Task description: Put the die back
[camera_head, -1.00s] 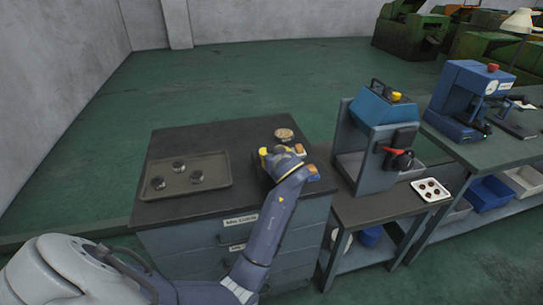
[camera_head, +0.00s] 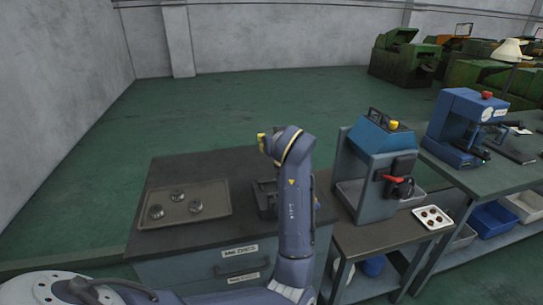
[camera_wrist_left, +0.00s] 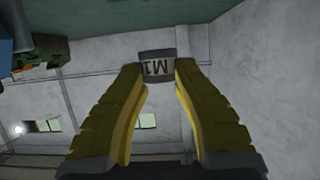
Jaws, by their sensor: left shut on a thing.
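My left gripper (camera_wrist_left: 158,68) is shut on a grey die (camera_wrist_left: 157,62) marked "M1", gripped between its yellow fingertips in the left wrist view. In the head view the left gripper (camera_head: 263,143) is raised above the cabinet's back part, mostly hidden by my wrist, and the die does not show there. A flat tray (camera_head: 184,221) on the left of the cabinet top holds three dark round pieces. A dark holder (camera_head: 264,199) stands right of the tray, partly covered by my arm. My right gripper is not in view.
The dark cabinet top (camera_head: 205,162) is clear behind the tray. A drawer below is labelled "DIES" (camera_head: 240,249). A blue-topped machine (camera_head: 378,150) stands close on the right, with a small white tray (camera_head: 432,217) of round parts on its bench. A blue press (camera_head: 462,125) stands farther right.

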